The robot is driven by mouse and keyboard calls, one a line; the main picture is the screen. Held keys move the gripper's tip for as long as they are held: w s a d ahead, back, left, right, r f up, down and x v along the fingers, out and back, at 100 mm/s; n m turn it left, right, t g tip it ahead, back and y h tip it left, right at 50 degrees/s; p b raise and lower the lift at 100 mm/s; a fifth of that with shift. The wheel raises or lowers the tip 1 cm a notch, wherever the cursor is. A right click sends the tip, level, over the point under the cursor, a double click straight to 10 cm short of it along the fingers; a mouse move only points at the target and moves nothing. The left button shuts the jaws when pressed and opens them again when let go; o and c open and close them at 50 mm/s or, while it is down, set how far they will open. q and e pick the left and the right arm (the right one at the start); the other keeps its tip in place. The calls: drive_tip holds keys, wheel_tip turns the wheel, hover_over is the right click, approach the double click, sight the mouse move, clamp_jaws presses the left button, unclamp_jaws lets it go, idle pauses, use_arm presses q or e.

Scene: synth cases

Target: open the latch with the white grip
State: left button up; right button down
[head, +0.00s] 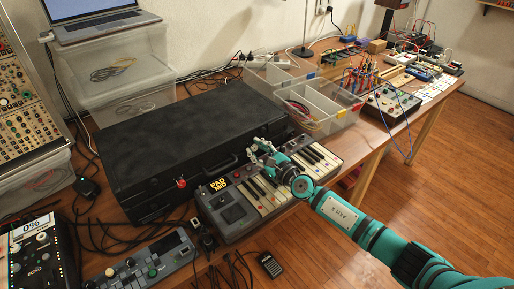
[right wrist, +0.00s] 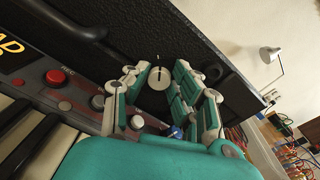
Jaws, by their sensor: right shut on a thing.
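The black case (head: 185,130) stands closed on the table, its front toward me. In the right wrist view the white round grip (right wrist: 159,79) of a latch sits on the case's dark front (right wrist: 215,40), a thin dark line across it. My right gripper (head: 257,148) is at the right part of that front, above the keyboard. In the right wrist view its fingers (right wrist: 160,73) are closed on either side of the white grip. The gripper hides this latch in the head view. A red-gripped latch (head: 181,183) is further left on the front. My left gripper is not in view.
The keyboard (head: 262,200) lies close in front of the case, under my right gripper. The case handle (head: 221,170) sticks out between the latches. Clear divided bins (head: 322,106) stand right of the case. A laptop (head: 100,18) rests on clear boxes behind.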

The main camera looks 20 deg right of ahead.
drive_tip(key=shift+n+p, duration=0.3)
drive_tip(key=shift+n, duration=0.7)
drive_tip(key=c, duration=1.1)
unclamp_jaws()
drive_tip(key=shift+v, duration=6.05)
drive_tip(key=shift+a+f, duration=0.1)
drive_tip(key=shift+a, duration=0.05)
